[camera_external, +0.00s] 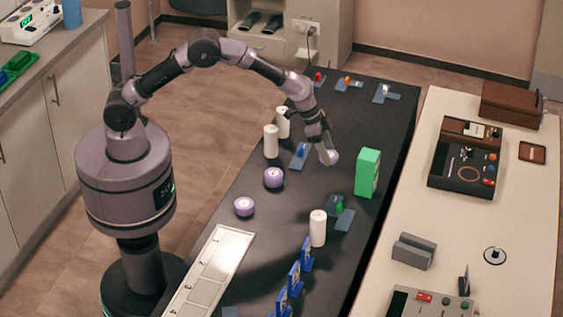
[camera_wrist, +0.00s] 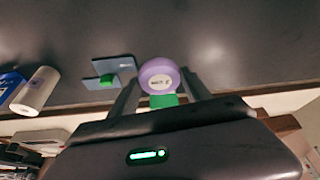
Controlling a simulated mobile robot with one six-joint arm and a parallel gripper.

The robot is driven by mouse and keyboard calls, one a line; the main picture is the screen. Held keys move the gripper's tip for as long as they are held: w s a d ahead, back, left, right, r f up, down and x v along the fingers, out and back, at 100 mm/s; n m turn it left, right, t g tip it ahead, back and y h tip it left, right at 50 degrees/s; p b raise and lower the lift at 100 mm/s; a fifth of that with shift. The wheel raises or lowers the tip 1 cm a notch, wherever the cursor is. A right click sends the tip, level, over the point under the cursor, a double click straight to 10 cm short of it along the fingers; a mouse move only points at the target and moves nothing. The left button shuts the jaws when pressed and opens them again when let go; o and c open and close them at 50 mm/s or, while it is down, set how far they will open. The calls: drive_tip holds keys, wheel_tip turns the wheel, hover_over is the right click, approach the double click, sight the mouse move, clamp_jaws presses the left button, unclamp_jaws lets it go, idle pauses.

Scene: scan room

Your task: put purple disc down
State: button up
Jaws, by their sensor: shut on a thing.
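A purple disc with a pale label (camera_wrist: 159,77) is held between the two fingers of my gripper (camera_wrist: 162,90) in the wrist view. In the external view the purple disc (camera_external: 333,156) shows at the tip of my gripper (camera_external: 328,152), over the black table (camera_external: 240,268), left of a green box (camera_external: 368,172). I cannot tell whether the disc touches the table. Two more purple discs, one (camera_external: 273,177) and another (camera_external: 244,206), sit on the table to the left, nearer the front.
White cylinders stand at the left edge (camera_external: 271,141) and further front (camera_external: 318,228). Blue holders (camera_external: 300,155) with small coloured pieces are spread about. A white tray (camera_external: 212,268) lies at front left. A cream bench (camera_external: 450,240) runs along the right. The table's middle is fairly clear.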

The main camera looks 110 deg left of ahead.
drive_tip(key=s+d+f+m+b, duration=0.1)
drive_tip(key=s+d+b, duration=0.1)
drive_tip(key=s+d, duration=0.4)
drive_tip(key=s+d+f+m+h+b, duration=0.1)
drive_tip(key=s+d+f+b, duration=0.1)
drive_tip(key=s+d, duration=0.4)
drive_tip(key=s+d+f+m+b, duration=0.1)
drive_tip(key=s+d+m+b, duration=0.1)
drive_tip(key=s+d, duration=0.4)
drive_tip(key=shift+s+d+f+b, duration=0.15)
drive_tip(key=shift+s+b, duration=0.05)
drive_tip(key=shift+s, duration=0.9)
drive_tip(key=shift+s+d+f+b, duration=0.15)
drive_tip(key=shift+s, duration=0.9)
drive_tip(key=p, duration=0.3)
hover_over(292, 213)
drive_tip(key=s, duration=0.2)
drive_tip(key=shift+w+a+f, duration=0.15)
drive_tip(key=shift+w+f, duration=0.05)
drive_tip(key=shift+f, duration=0.65)
drive_tip(key=shift+w+f, duration=0.2)
drive_tip(key=shift+f, duration=0.15)
wheel_tip(292, 213, down, 3)
drive_tip(key=shift+f+b, duration=0.1)
drive_tip(key=shift+b, duration=0.9)
drive_tip(key=shift+r, duration=0.2)
